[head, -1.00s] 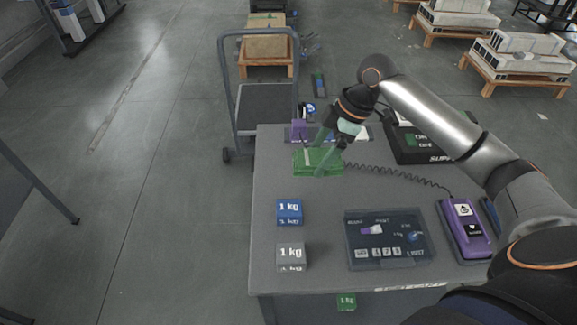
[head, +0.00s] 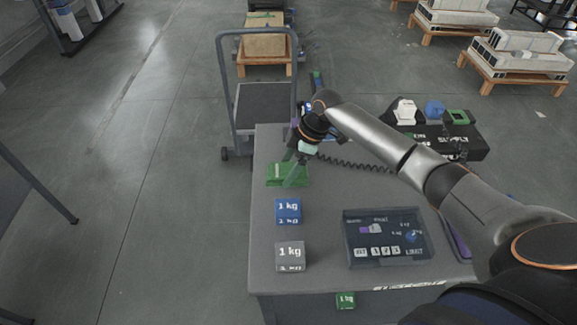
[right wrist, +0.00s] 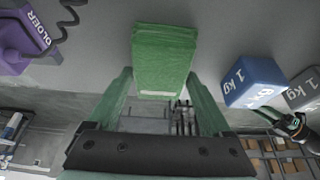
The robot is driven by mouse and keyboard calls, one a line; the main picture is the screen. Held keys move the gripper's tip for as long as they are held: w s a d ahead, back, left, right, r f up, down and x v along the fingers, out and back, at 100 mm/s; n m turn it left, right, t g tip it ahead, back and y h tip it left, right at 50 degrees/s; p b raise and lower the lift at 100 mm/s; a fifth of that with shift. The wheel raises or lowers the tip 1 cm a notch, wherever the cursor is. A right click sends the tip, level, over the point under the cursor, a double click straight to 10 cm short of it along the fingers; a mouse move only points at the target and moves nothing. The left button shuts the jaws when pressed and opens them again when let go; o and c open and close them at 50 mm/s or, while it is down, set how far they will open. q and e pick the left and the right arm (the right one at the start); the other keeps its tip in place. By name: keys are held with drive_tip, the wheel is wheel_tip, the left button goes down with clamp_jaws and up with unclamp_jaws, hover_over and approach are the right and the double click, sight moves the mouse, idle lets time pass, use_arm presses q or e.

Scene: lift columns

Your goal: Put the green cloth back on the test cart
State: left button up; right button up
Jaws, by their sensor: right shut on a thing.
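The folded green cloth (head: 287,174) is a flat block with a pale stripe, over the far left part of the grey bench (head: 345,192). My right gripper (head: 294,172) is shut on it. In the right wrist view the cloth (right wrist: 165,55) shows between the two green fingers. I cannot tell whether it touches the bench. A grey wheeled cart (head: 263,105) with a tall handle stands behind the bench; I see no label on it. In the right wrist view, what appears to be my left gripper (right wrist: 266,116) is small at the right edge, its jaws unclear.
A blue 1 kg block (head: 288,211) and a grey 1 kg block (head: 290,257) stand on the bench's left side. A black supply box (head: 465,143) stands at the back right.

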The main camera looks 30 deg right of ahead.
drive_tip(key=o, duration=1.2)
drive_tip(key=shift+o, duration=0.2)
drive_tip(key=v, duration=1.2)
